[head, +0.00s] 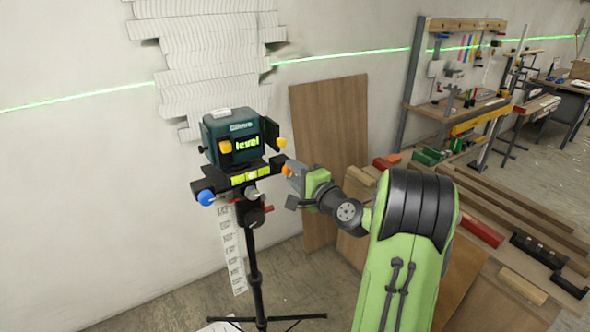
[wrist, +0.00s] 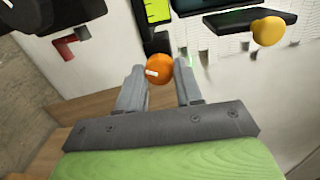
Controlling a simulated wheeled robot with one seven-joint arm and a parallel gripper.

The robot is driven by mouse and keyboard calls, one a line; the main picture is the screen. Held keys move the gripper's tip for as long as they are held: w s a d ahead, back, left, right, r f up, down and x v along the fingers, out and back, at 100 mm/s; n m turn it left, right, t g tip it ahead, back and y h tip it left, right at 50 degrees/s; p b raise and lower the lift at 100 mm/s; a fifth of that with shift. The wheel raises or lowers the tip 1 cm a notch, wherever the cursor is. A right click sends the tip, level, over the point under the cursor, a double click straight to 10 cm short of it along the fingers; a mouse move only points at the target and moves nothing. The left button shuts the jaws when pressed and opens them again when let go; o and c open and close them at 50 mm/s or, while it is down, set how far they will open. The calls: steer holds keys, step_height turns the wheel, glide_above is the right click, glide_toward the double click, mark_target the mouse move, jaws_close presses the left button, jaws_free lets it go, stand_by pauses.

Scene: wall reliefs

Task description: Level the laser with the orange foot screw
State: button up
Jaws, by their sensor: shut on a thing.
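The laser (head: 236,138) is a dark green box on a black tripod (head: 254,270). Its display (head: 246,143) reads "level". A yellow-green bubble vial (head: 251,175) is on its base; the bubble is too small to judge well. The orange foot screw (head: 287,170) is at the base's right end, and it also shows in the wrist view (wrist: 159,69) with a white mark. My gripper (head: 291,173) reaches in from the right. In the wrist view its two grey fingers (wrist: 160,75) are shut on the orange screw, one on either side.
A blue knob (head: 206,198) is at the base's left end. A wooden board (head: 325,150) leans behind my gripper. Timber and a workbench (head: 460,110) are at the right.

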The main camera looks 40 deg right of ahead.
steer(key=shift+m, duration=0.6)
steer(key=shift+f, duration=0.1)
steer(key=o, duration=1)
steer(key=shift+o, duration=0.2)
steer(key=s+b, duration=0.2)
steer(key=s, duration=1.3)
steer(key=shift+s+a+r, duration=0.2)
steer(key=shift+s+r, duration=0.15)
steer(key=shift+s, duration=0.05)
steer(key=a+f+n+g+y+p, duration=0.2)
steer(key=a+n+g+y+p, duration=0.25)
steer(key=a+n+g, duration=1.25)
steer(key=s+a+r+n+t+h+p, duration=0.1)
steer(key=s+a+r+t+h+p, duration=0.1)
steer(key=s, duration=0.5)
steer(key=s+a+r+n+t+h+p, duration=0.2)
steer(key=s+a+r+t, duration=0.1)
steer(key=s, duration=0.4)
steer(key=shift+a+r, duration=0.4)
steer(key=shift+a, duration=0.4)
